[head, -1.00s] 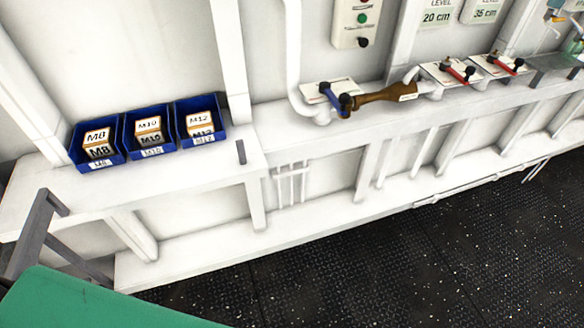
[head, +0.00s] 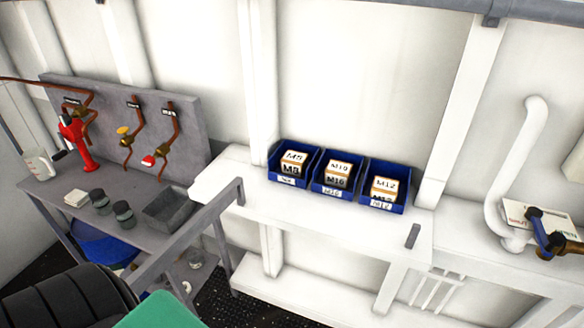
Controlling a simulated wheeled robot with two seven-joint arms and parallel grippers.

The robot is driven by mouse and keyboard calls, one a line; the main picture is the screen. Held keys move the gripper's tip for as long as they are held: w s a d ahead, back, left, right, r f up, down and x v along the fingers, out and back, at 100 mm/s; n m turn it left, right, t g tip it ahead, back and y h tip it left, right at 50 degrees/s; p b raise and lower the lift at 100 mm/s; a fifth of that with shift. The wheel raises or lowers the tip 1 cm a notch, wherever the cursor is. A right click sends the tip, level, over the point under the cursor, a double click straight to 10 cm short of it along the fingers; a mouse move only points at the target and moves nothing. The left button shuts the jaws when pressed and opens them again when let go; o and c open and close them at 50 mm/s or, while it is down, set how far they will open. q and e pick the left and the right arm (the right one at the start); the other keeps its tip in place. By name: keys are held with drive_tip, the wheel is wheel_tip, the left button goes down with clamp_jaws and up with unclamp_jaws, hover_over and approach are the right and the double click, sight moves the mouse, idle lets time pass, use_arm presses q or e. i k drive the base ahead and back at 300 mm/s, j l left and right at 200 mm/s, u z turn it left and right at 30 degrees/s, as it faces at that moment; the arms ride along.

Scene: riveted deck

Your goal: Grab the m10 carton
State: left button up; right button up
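The M10 carton (head: 338,174) is a small white and tan box with black lettering. It sits in the middle of three blue bins on a white shelf, in the head view right of centre. The middle blue bin (head: 325,190) carries a white label on its front. The M8 carton (head: 294,162) is in the bin to its left and the M12 carton (head: 384,188) in the bin to its right. Neither of my grippers is in view.
A grey workbench (head: 60,192) holds jars, a tray and a jug. A blue-handled valve (head: 545,232) is at right.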

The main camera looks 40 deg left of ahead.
sight(338, 174)
drive_tip(key=u, duration=0.8)
